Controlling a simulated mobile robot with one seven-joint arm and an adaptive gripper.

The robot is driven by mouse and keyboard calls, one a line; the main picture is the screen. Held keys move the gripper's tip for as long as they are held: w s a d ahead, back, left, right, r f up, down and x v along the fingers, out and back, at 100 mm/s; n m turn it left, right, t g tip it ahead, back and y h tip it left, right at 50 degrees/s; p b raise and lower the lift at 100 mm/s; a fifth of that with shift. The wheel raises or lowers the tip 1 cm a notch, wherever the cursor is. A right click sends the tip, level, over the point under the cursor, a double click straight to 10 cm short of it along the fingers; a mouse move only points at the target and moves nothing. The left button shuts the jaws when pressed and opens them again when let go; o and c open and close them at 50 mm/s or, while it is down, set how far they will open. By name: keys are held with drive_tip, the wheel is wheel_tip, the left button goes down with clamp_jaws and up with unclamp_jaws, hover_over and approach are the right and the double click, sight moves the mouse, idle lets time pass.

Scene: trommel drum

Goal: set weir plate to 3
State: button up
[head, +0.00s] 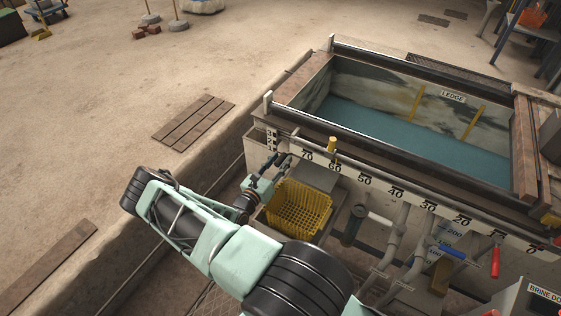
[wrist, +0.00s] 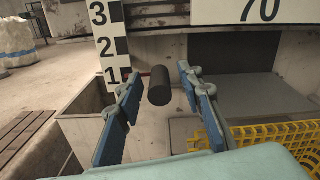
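An upright black-and-white scale marked 1, 2 and 3 (wrist: 112,40) stands at the tank's near left corner; it also shows in the head view (head: 270,139). A dark cylindrical knob (wrist: 159,86) sits just right of the scale, about level with the 1 or slightly below. I take it for the weir plate's handle; the plate itself I cannot make out. My gripper (wrist: 160,77) is open, its blue fingers on either side of the knob with a visible gap on both sides. In the head view my gripper (head: 275,160) is at the tank's left corner, below the rail.
A numbered rail (head: 400,196) runs along the tank front, with a yellow knob (head: 332,146) near 60.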

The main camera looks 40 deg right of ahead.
drive_tip(key=shift+w+d, duration=0.1)
drive_tip(key=shift+d, duration=0.15)
clamp_jaws()
idle(0.3)
wheel_tip(320, 180, up, 8)
drive_tip(key=p, duration=0.6)
drive_tip(key=shift+r, duration=0.2)
